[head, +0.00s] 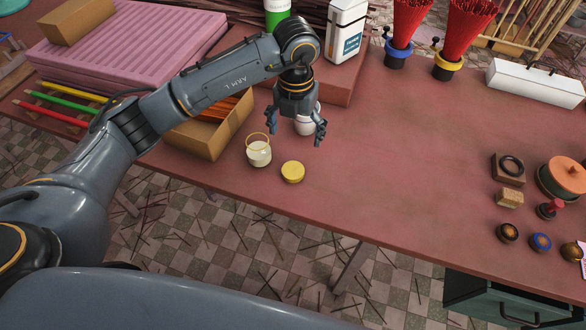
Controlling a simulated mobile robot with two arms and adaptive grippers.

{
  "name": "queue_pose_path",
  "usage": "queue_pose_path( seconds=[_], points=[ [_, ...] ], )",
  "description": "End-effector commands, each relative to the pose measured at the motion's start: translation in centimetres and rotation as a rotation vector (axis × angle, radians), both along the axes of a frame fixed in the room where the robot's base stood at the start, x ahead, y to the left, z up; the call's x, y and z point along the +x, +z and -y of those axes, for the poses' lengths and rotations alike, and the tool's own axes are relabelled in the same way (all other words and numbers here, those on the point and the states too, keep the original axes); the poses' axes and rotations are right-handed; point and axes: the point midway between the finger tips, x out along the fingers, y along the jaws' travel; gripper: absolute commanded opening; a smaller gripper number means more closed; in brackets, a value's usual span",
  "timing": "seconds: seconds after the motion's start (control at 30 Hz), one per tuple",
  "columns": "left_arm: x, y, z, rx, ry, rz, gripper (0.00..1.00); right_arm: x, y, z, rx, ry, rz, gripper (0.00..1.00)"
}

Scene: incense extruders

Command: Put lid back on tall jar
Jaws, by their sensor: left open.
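A clear glass jar (258,156) with a gold rim and pale contents stands upright and uncovered near the table's front edge. A round yellow lid-like piece (293,172) lies just to its right, apart from it. A small white rounded object (305,126) is partly hidden behind my left gripper (296,129). The left gripper points down with its fingers spread, above and behind the glass jar and the yellow piece. I cannot tell if it touches the white object. Which of these is the tall jar is not clear. My right gripper is out of view.
An open cardboard box (205,138) stands left of the jar. A white canister (346,32) stands behind on a raised board. Red incense bundles (408,22) are at the back. Stamps and an orange-lidded pot (566,178) sit at right. The table's middle right is clear.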

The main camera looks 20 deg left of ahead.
Motion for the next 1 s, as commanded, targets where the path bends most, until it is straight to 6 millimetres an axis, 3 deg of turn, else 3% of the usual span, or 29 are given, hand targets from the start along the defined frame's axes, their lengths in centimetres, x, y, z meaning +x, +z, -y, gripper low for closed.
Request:
queue_pose_path(
  seconds=[0.13, 0.5, 1.0],
  points=[
    [-0.1, -1.4, 0.0, 0.0, 0.001, -0.005, 0.86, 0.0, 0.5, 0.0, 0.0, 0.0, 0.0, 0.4],
    [-0.1, -7.8, 0.0, -0.001, 0.0, -0.003, 0.86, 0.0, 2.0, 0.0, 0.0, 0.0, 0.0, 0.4],
    [-0.1, -9.0, -0.1, -0.002, -0.001, -0.003, 0.86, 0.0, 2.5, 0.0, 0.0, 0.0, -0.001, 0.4]
  ],
)
